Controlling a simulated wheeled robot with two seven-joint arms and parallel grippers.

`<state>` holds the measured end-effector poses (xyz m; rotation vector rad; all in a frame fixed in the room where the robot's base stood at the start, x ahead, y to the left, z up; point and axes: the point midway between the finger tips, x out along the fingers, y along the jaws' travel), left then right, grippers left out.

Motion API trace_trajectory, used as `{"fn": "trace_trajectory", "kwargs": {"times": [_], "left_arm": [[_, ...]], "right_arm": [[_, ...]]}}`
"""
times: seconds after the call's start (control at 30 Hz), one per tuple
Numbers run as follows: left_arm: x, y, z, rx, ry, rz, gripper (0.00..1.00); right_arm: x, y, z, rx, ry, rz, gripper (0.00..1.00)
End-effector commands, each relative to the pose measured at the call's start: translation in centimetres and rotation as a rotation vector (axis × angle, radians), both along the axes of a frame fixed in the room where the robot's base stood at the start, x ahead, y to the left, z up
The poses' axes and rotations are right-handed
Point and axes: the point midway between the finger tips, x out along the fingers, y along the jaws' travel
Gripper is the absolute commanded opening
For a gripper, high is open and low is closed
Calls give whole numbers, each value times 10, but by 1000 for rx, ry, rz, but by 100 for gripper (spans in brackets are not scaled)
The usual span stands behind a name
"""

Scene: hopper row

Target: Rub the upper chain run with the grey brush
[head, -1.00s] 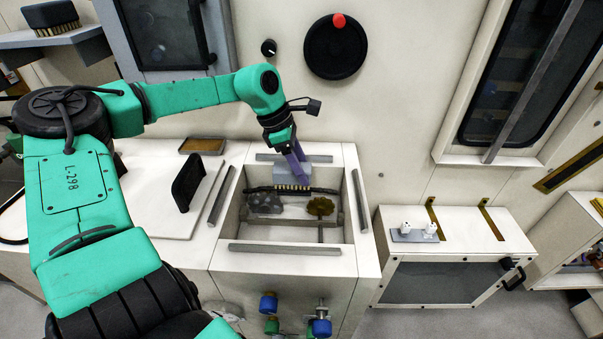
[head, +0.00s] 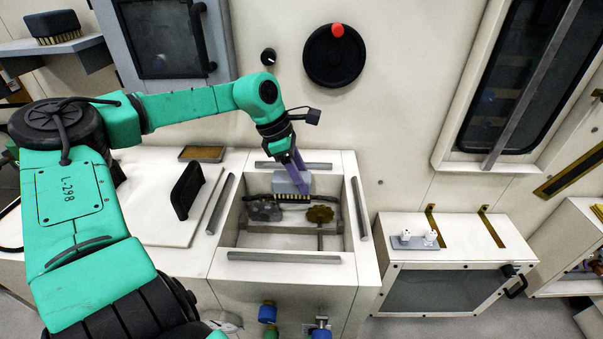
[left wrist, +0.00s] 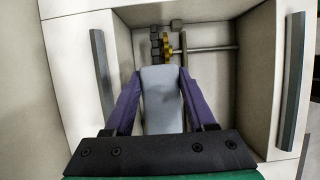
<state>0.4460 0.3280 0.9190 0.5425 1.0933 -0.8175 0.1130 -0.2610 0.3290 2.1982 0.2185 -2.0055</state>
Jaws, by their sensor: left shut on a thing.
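My left gripper (head: 297,178), with purple fingers, is shut on the grey brush (head: 288,184) inside the open hopper (head: 365,255). The brush's pale bristles (head: 293,198) point down at the dark upper chain run (head: 256,197) and appear to touch it; the exact contact is hard to tell. A dark sprocket (head: 264,211) and a brass-coloured sprocket (head: 320,214) sit below the run. In the left wrist view the grey brush (left wrist: 161,98) fills the space between the fingers, with the brass sprocket (left wrist: 169,43) and part of the chain (left wrist: 156,46) beyond it. My right gripper is not in view.
Grey bars (head: 285,257) line the hopper's rim, and its walls are close around the gripper. A black-handled lid (head: 187,190) lies to the left. Another brush (head: 53,27) stands on a shelf at upper left. A low cabinet (head: 450,287) stands at right.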

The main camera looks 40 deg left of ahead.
Motion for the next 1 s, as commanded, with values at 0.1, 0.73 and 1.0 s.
{"fn": "trace_trajectory", "kwargs": {"times": [0.1, 0.73, 1.0], "left_arm": [[0, 0, 0, 1, -1, 0, 0], [0, 0, -11, 0, 0, 0, 0], [-5, -3, -11, -1, -2, -1, 0]], "right_arm": [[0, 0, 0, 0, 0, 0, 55], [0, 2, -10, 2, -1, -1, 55], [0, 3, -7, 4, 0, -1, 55]]}}
